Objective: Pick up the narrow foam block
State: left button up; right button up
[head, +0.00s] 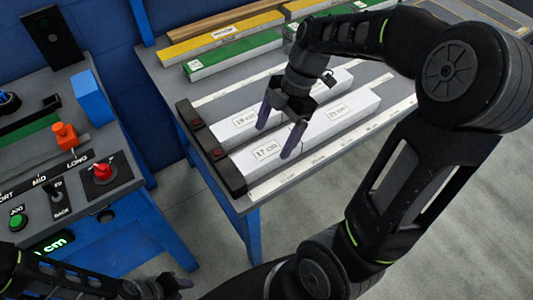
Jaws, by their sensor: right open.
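Two rows of white foam lie on the grey bench. The back foam block (325,88) carries a 19 cm label. The front foam row shows a 17 cm block (241,165) at its left end and a 21 cm block (365,103) to the right. I cannot tell which one is the narrow block. My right gripper (274,142) is open, pointing down over the left part of the foam. One finger shows over the back block, the other over the front row; contact is unclear. My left gripper (183,288) is low at the bottom edge, its jaws too small to read.
A dark end stop (229,174) borders the foam's left ends. Green (235,55) and yellow (220,40) blocks lie at the bench's back. A control panel with a red knob (102,172) and green button (17,220) stands left, across a gap from the bench.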

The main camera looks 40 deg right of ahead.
aim_at(267, 150)
jog(key=shift+a+f, duration=0.1)
jog(key=shift+f, duration=0.1)
jog(key=shift+x, duration=2.65)
jog(key=shift+c, duration=0.2)
jog(key=c, duration=1.4)
jog(key=shift+p, duration=0.3)
jog(key=shift+c, duration=0.2)
notch_tip(267, 150, up, 10)
jog(key=p, duration=0.6)
jog(key=shift+r, duration=0.1)
